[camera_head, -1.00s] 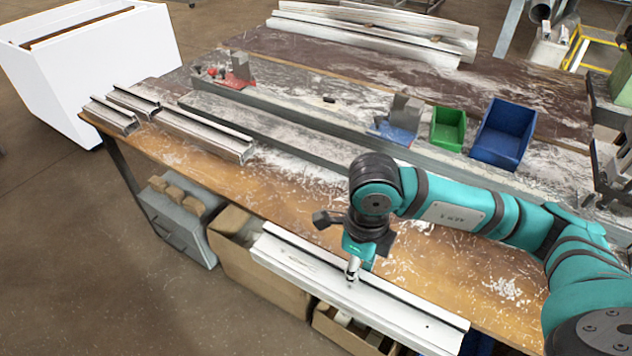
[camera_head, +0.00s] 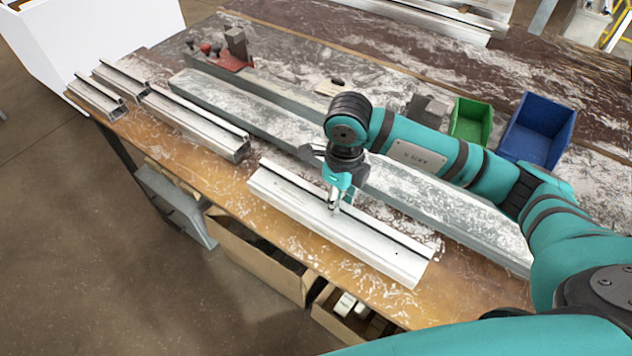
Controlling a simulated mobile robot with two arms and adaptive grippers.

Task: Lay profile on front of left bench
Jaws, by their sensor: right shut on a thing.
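A long silver-white aluminium profile (camera_head: 370,244) is over the front strip of the wooden bench (camera_head: 470,300). It runs from upper left to lower right, roughly along the bench's front edge. My right gripper (camera_head: 334,204) reaches down from above and is shut on the profile near its middle. I cannot tell whether the profile touches the bench top or hangs just above it. My left gripper is not in view; a teal arm part of mine crosses the bottom right.
Shorter profiles (camera_head: 198,124) lie on the bench's front left. A long grey rail (camera_head: 270,120) runs behind, with a red clamp (camera_head: 232,60) on it. Green (camera_head: 470,122) and blue bins (camera_head: 537,132) stand at back right. Boxes (camera_head: 258,262) sit under the front edge.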

